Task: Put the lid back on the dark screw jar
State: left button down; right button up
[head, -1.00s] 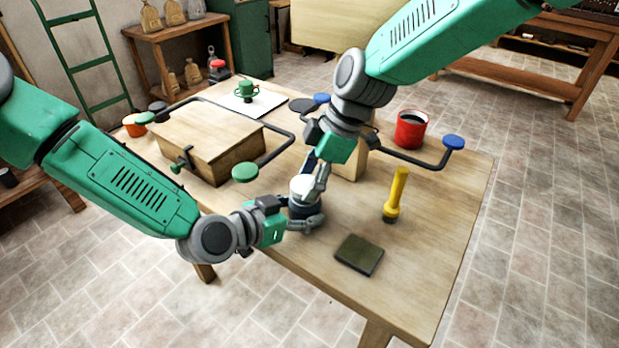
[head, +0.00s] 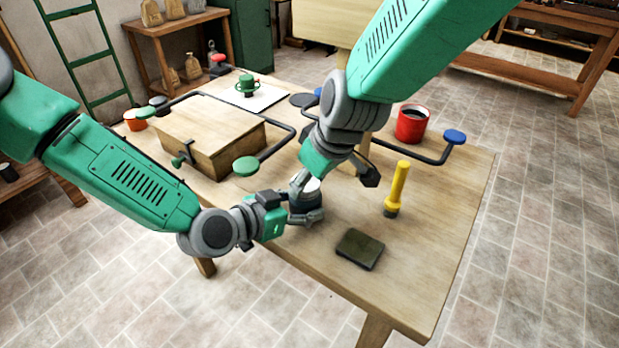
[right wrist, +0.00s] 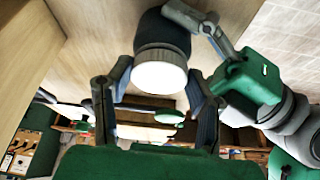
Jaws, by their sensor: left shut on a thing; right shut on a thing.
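The dark screw jar (head: 305,216) stands upright near the table's front edge, partly hidden by grippers. My left gripper (head: 303,212) is shut on the jar's side. The pale, white-topped lid (head: 310,184) is at the jar's mouth, in line with it. In the right wrist view the lid (right wrist: 160,76) faces me and the dark jar body (right wrist: 162,34) is directly behind it. My right gripper (right wrist: 160,80) is shut on the lid, with a finger on either side. I cannot tell whether the thread is engaged.
A wooden box (head: 208,135) stands left of the jar. A yellow flashlight (head: 397,188), a dark green block (head: 360,249) and a red mug (head: 411,124) are to the right. Bent dark bars with green (head: 246,166) and blue (head: 455,136) round ends reach across the table.

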jog(key=shift+a+m, duration=0.15)
jog(key=shift+m, duration=0.15)
jog(key=o, duration=0.8)
jog(key=shift+r, duration=0.15)
jog(key=shift+r, duration=2.15)
jog(key=shift+c, duration=0.5)
